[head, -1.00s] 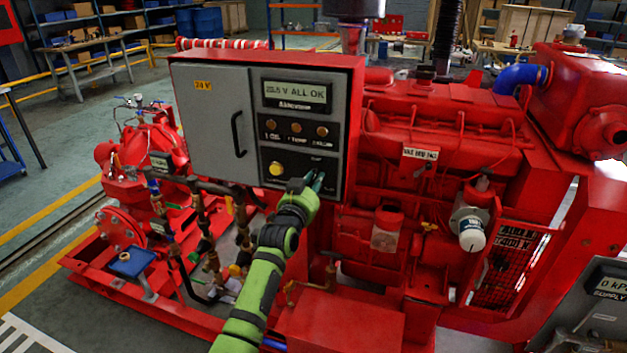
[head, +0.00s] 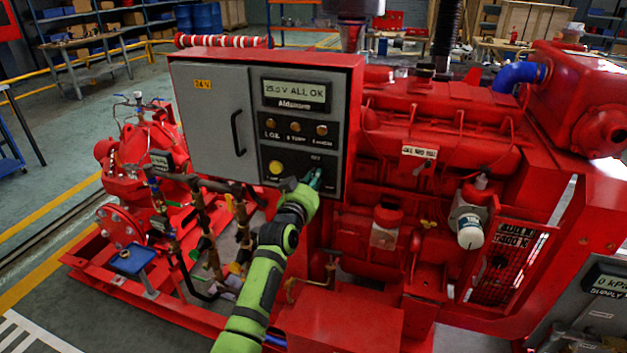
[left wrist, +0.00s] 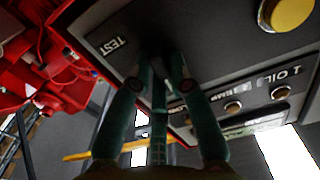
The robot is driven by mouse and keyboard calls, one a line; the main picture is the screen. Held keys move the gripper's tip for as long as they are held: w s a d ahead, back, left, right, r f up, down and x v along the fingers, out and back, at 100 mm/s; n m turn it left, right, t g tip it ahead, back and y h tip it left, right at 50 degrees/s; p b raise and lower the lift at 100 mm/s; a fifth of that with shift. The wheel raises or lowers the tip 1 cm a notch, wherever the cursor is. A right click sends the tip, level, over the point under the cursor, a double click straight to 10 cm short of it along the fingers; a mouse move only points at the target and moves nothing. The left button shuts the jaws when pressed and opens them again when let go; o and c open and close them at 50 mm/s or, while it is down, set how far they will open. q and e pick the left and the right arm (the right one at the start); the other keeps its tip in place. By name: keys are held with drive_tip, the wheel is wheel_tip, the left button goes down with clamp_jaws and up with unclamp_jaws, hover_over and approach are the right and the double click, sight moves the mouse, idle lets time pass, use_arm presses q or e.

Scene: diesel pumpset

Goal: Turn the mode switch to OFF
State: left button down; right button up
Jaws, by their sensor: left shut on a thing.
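The mode switch is on the dark lower panel (head: 258,158) of the grey and red control cabinet. The switch knob is hidden behind my left gripper's fingers, so its pointing direction cannot be seen. A small label that looks like OFF (head: 315,158) shows just above the fingers. My left gripper (head: 315,180) is at the panel's right half, its green fingers closed together on the switch. In the left wrist view, the fingertips (left wrist: 160,65) meet at the dark panel, near a TEST label (left wrist: 114,45). My right gripper is not in view.
A yellow button (head: 276,168) is left of the gripper, with several small round knobs (head: 296,128) above. A cabinet door handle (head: 238,133) is farther left. The red engine (head: 440,150) stands close on the right.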

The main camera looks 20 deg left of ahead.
use_arm(q)
drive_tip(key=c, duration=1.1)
unclamp_jaws()
drive_tip(key=shift+c, duration=0.2)
drive_tip(key=s, duration=1.2)
drive_tip(key=shift+a, duration=0.2)
